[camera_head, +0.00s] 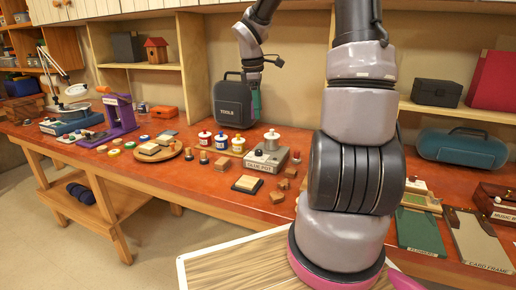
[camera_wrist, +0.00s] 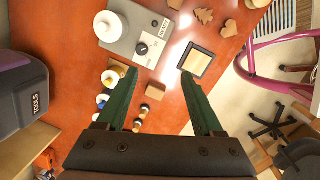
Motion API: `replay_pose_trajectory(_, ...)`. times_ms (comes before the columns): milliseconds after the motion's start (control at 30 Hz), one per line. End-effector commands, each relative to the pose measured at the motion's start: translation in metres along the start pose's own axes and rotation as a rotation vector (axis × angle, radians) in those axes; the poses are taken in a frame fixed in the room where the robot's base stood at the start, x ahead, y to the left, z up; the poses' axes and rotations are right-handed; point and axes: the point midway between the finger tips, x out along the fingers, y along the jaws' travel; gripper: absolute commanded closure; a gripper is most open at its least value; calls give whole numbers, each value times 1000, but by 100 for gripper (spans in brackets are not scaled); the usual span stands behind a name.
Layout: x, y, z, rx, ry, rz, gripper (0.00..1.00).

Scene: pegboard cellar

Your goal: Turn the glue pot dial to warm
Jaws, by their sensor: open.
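The glue pot (camera_head: 267,158) is a grey box with a labelled front and a white pot on top, standing on the orange-red bench. In the wrist view the glue pot (camera_wrist: 124,42) shows from above, with a round black dial (camera_wrist: 142,48) on its grey top beside a small label. I cannot read which setting the dial points to. My gripper (camera_wrist: 158,74) has two green fingers spread apart with nothing between them. Its tips are above the bench, just short of the dial in the picture. In the head view a green finger shows beside the tool case.
A dark tool case (camera_head: 232,101) stands close to my gripper; it also shows in the wrist view (camera_wrist: 22,98). Several small bottles (camera_head: 221,142) stand left of the glue pot. A dark-edged square pad (camera_head: 247,184) and wooden blocks (camera_head: 277,197) lie in front.

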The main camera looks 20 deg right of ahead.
Motion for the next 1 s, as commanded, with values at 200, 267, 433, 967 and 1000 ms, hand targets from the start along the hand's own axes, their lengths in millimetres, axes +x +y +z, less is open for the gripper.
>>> replay_pose_trajectory(200,58,42,-8,-317,66,-70,32)
replay_pose_trajectory(267,67,49,-8,-372,84,-75,32)
replay_pose_trajectory(433,80,59,-11,-453,113,-77,32)
replay_pose_trajectory(967,164,50,-19,-463,116,-80,32)
replay_pose_trajectory(1000,169,50,-19,-463,115,-79,32)
